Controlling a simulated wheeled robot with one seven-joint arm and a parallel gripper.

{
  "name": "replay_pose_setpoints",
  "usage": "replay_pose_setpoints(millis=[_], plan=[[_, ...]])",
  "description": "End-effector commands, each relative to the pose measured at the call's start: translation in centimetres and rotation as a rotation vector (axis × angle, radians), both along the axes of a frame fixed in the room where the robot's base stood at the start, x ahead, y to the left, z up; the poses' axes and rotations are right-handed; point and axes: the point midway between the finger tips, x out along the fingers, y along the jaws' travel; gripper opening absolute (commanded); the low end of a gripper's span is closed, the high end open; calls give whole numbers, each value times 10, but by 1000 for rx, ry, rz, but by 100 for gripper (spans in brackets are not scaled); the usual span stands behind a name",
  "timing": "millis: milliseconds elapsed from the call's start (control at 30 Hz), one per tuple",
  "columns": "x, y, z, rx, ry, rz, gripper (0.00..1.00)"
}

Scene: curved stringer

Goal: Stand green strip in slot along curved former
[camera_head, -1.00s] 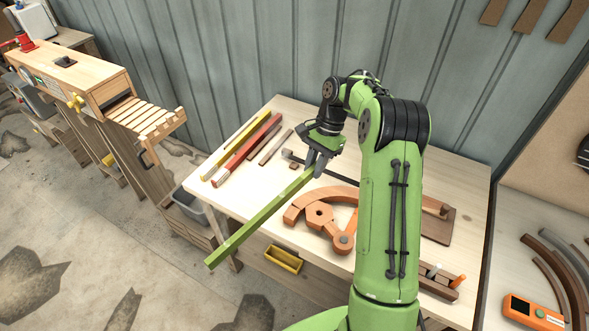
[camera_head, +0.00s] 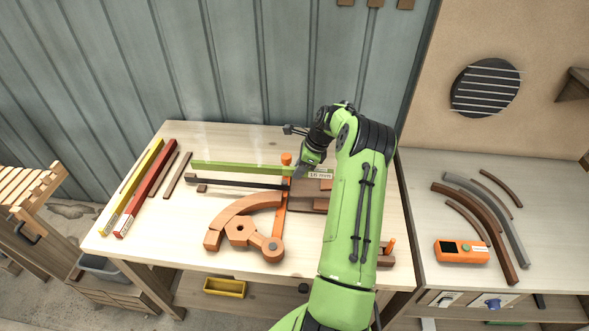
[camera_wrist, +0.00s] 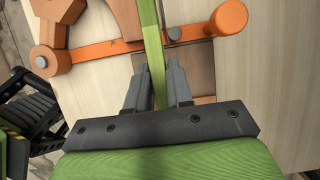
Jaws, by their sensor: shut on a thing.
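The long green strip (camera_head: 235,167) lies level across the back of the bench in the head view, with a "16 mm" label near its right end. My gripper (camera_head: 301,168) is shut on the green strip near that labelled end. In the wrist view the strip (camera_wrist: 152,50) runs away from between my fingers (camera_wrist: 158,82), over an orange arm. The curved wooden former (camera_head: 240,210) sits in front of the strip, apart from it. An orange arm (camera_head: 281,212) with an upright handle (camera_head: 286,158) reaches back from the former's pivot. I cannot make out the slot.
A yellow strip (camera_head: 133,188) and a red strip (camera_head: 146,186) lie at the bench's left, beside thin brown strips (camera_head: 178,175). A dark bar (camera_head: 235,183) lies in front of the green strip. Curved pieces (camera_head: 487,222) and an orange device (camera_head: 461,251) lie on the right bench.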

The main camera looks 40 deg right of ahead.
Motion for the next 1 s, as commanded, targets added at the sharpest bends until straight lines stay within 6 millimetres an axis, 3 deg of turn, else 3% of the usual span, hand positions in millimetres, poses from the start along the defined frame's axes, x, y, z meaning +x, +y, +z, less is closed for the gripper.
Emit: replay_pose_setpoints(millis=[167,800,1000], plan=[[-1,-1,2,3,-8,-5,0],[-1,0,-82,3,-8,-3,0],[-1,0,-95,2,-9,-3,0]])
